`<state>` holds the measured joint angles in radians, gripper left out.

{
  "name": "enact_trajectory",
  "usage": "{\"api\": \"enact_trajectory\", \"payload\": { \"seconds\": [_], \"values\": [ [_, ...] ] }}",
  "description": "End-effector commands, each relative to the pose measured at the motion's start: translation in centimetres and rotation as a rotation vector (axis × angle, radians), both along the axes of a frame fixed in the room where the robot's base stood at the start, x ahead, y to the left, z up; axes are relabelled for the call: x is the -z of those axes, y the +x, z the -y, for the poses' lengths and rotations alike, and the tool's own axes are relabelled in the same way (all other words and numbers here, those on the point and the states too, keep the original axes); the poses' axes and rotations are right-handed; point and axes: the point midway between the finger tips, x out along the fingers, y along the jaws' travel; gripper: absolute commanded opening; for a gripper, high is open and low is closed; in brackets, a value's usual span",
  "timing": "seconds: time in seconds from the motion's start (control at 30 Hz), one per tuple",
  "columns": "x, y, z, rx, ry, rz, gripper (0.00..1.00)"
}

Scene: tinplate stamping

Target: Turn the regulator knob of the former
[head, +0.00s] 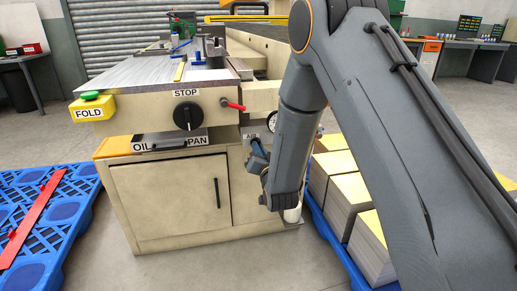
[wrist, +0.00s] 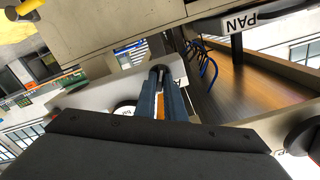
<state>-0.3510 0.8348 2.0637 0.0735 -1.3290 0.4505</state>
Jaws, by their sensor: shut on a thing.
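The former (head: 165,195) is a cream machine with a cabinet door and labels STOP, FOLD, OIL PAN and a partly hidden one starting "AI". My gripper (head: 255,145) is at the machine's right front, just below that label. In the wrist view my gripper's two blue-grey fingers (wrist: 161,88) are nearly parallel and close together. They are shut on a small dark round knob (wrist: 160,71), the regulator knob, on a pale plate. The fingers cover most of the knob. A round white gauge (wrist: 124,110) is partly hidden beside the fingers.
A black rotary knob (head: 188,116) sits under STOP, with a red lever (head: 232,105) to its right. Blue pallets (head: 40,225) lie at left, and stacked sheets (head: 345,190) stand at right, close to my arm. Blue cables (wrist: 208,65) hang near the fingers.

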Motion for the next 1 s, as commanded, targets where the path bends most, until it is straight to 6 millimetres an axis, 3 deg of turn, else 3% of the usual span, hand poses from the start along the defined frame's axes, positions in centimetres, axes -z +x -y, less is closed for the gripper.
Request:
{"api": "enact_trajectory", "payload": {
  "seconds": [0.67,0.7,0.8,1.0],
  "values": [
    [0.18,-0.08,-0.04,-0.001,0.061,-0.022,0.00],
    [0.18,-0.08,-0.04,-0.001,0.061,-0.022,0.13],
    [0.15,-0.07,-0.04,-0.001,0.062,-0.021,0.28],
    [0.08,-0.04,-0.02,-0.001,0.062,-0.020,0.28]
  ]
}}
